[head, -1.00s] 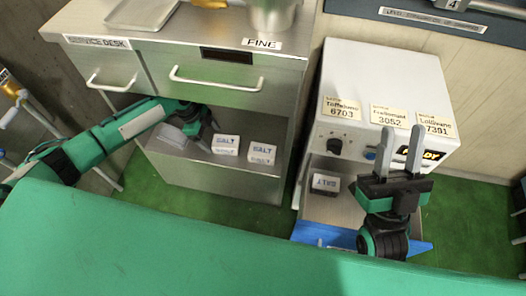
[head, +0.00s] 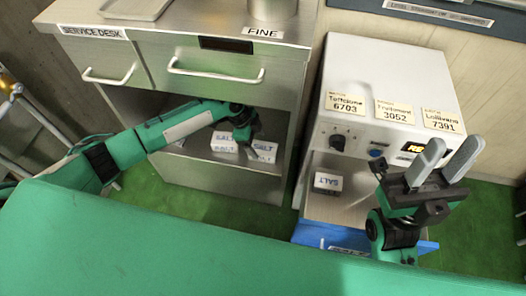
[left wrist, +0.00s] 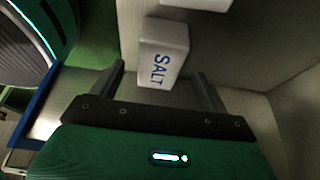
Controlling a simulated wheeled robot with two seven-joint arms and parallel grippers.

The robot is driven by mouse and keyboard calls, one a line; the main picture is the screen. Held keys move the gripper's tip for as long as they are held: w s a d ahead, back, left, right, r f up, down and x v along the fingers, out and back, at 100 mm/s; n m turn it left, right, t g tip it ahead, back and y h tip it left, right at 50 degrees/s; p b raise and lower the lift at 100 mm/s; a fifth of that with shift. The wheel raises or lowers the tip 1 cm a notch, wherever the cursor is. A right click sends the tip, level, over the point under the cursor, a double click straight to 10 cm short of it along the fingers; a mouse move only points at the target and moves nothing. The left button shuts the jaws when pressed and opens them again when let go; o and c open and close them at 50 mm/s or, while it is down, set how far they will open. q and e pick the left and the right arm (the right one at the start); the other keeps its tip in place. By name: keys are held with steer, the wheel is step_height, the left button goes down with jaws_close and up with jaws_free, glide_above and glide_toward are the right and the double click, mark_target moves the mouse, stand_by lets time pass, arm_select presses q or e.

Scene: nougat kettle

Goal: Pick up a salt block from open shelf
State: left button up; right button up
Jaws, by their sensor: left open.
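Two white salt blocks with blue lettering stand side by side on the open shelf of the steel cabinet, a left one (head: 222,145) and a right one (head: 264,152). My left gripper (head: 246,135) is at these blocks, partly covering them in the head view. In the left wrist view a salt block (left wrist: 163,50) lies just ahead of and between the open fingers (left wrist: 160,75), with nothing gripped. Part of another white block (left wrist: 196,3) shows at the top edge. My right gripper (head: 450,155) is open and empty in front of the white machine.
Another salt block (head: 327,181) sits in the bay under the white machine (head: 385,75). The cabinet's drawers (head: 215,72) overhang the open shelf (head: 205,178). Green floor shows between cabinet and machine.

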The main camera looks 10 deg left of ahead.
mark_target(262, 147)
arm_select(q)
steer(key=b+x, duration=0.1)
steer(key=x, duration=0.4)
steer(key=shift+d+f+b, duration=0.1)
steer(key=shift+d+b, duration=0.1)
steer(key=shift+b, duration=0.2)
steer(key=c, duration=1.4)
steer(key=shift+c, duration=0.2)
